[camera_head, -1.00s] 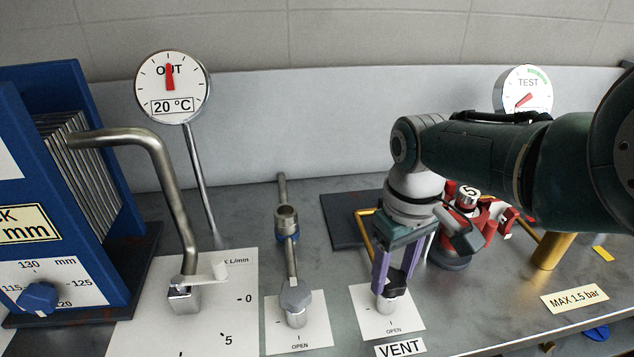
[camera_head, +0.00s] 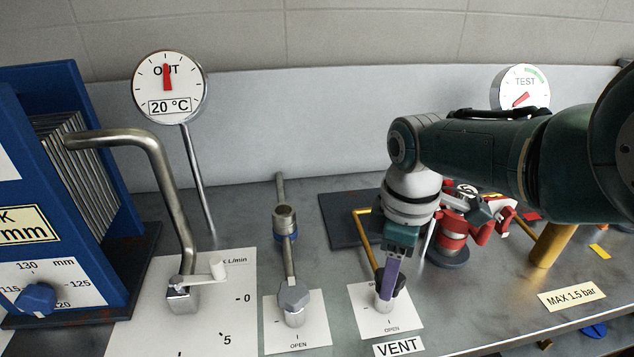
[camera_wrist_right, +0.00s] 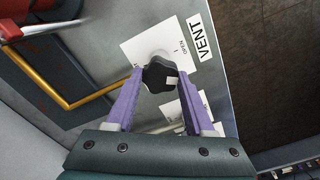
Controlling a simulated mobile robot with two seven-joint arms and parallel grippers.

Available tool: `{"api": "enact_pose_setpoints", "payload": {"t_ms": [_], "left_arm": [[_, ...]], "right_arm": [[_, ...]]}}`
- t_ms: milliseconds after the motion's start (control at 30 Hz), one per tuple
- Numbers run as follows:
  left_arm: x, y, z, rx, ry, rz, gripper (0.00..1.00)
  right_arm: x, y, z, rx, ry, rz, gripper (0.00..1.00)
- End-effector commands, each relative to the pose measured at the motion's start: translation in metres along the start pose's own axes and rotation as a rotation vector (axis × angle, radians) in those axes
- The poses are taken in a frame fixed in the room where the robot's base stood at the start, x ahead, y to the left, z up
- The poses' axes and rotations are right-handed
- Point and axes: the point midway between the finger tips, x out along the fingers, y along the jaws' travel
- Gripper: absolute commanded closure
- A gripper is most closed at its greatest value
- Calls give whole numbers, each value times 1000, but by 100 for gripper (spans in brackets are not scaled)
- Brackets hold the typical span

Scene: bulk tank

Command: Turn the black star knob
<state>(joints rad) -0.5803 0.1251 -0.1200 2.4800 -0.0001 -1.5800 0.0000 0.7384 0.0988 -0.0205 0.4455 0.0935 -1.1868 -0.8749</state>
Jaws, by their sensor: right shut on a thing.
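The black star knob (camera_wrist_right: 160,74) sits on a metal stub over a white card, beside the VENT label (camera_wrist_right: 202,37). A pale mark shows on its top. In the right wrist view the purple fingers of my right gripper (camera_wrist_right: 160,82) lie on both sides of the knob and are shut on it. In the head view my right gripper (camera_head: 388,283) reaches down onto the knob from above, and its purple finger hides most of it. The card (camera_head: 404,321) with the OPEN mark lies flat below. My left gripper is in neither view.
Left of the card stands a pipe with a grey knob (camera_head: 294,296) on its own OPEN card. A bent pipe (camera_head: 178,215) with a white lever is farther left. A yellow rod (camera_head: 361,233) and a red fitting (camera_head: 453,237) stand close behind my gripper.

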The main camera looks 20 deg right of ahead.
Motion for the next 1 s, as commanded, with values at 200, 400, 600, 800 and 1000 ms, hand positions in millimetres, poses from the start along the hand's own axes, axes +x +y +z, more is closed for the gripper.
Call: {"api": "enact_pose_setpoints", "payload": {"t_ms": [200, 400, 600, 800, 1000], "left_arm": [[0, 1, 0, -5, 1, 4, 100], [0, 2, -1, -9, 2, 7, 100], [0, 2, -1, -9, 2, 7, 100], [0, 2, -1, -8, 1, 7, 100], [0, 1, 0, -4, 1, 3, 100]], "right_arm": [[-1, 0, 0, -24, 0, -1, 100], [-1, 0, 0, -25, 0, -1, 100], [-1, 0, 0, -24, 0, -1, 39], [0, 0, 0, -23, 0, 0, 17], [0, 0, 0, -23, 0, 0, 17]]}}
